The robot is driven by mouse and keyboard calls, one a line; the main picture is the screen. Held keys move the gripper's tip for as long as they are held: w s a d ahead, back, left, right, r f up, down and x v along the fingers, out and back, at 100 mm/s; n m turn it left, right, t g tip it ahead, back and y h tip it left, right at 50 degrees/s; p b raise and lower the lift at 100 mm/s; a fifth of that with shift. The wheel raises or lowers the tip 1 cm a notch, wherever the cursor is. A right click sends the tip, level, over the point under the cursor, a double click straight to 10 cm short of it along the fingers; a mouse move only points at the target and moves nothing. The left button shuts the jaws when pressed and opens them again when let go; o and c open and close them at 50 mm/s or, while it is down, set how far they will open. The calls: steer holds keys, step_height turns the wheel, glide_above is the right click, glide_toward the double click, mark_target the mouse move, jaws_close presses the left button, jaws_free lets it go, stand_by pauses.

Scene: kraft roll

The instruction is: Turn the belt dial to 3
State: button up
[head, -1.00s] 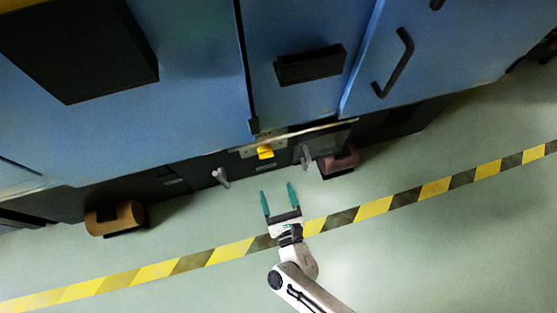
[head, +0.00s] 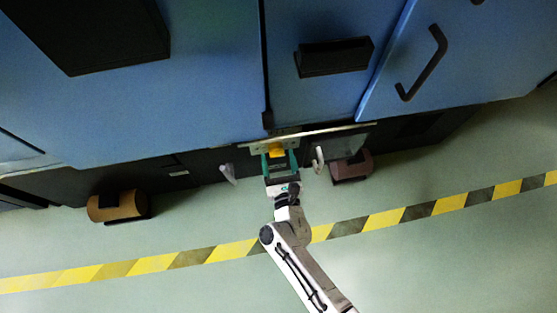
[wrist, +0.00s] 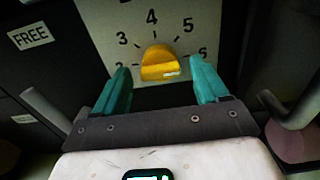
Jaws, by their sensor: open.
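The yellow belt dial knob (wrist: 160,62) sits on a pale plate (wrist: 112,30) with printed numbers; 3, 4 and 5 arc over it, with 6 at the right. A small white mark shows on the knob's lower right; I cannot tell exactly which number it points to. In the head view the knob (head: 276,150) is at the machine's front, below the blue panels. My gripper (head: 279,160) is open there, its teal fingers on either side of the knob. In the wrist view my gripper (wrist: 161,72) has gaps left and right of the knob, with no clear contact.
A grey lever (head: 228,174) is left of my gripper and another (head: 318,160) close on its right. A brown roll (head: 118,206) and a dark reddish roll (head: 352,166) stand out low.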

steer(key=c, duration=1.1)
steer(key=shift+o, duration=0.2)
steer(key=shift+n, duration=0.3)
steer(key=shift+s+f+n+p, duration=0.1)
steer(key=shift+n+p, duration=0.5)
steer(key=shift+n, duration=5.9)
steer(key=shift+f+n+p, duration=0.1)
steer(key=shift+n+p, duration=0.45)
steer(key=shift+n, duration=5.95)
